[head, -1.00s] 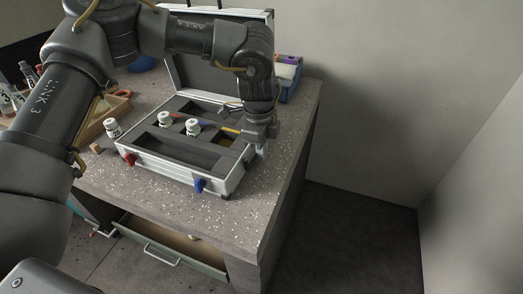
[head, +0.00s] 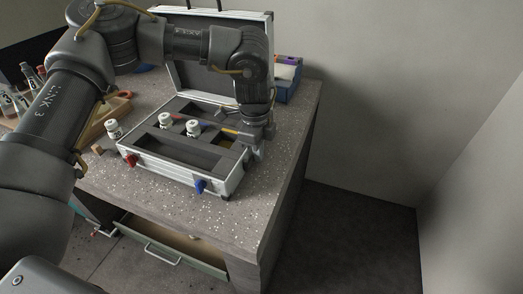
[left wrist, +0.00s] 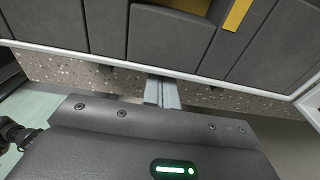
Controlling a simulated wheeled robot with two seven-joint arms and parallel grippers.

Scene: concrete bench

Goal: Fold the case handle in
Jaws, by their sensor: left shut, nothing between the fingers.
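The silver case (head: 190,180) stands open on the bench, its lid (head: 205,80) raised at the back and its inside lined with dark foam. Two dark bars (head: 219,5) rise from the lid's top edge and run out of the frame; they look like the handle's legs, and its grip is not in view. My left gripper (head: 256,153) is beside the case's right wall. In the left wrist view its fingers (left wrist: 162,92) are together and empty, close to the case rim (left wrist: 110,62). My arm hides part of the lid. My right gripper is not in view.
White-capped bottles (head: 193,128) stand in the case. A blue box (head: 289,80) stands behind at the right. A drawer (head: 170,250) is open below.

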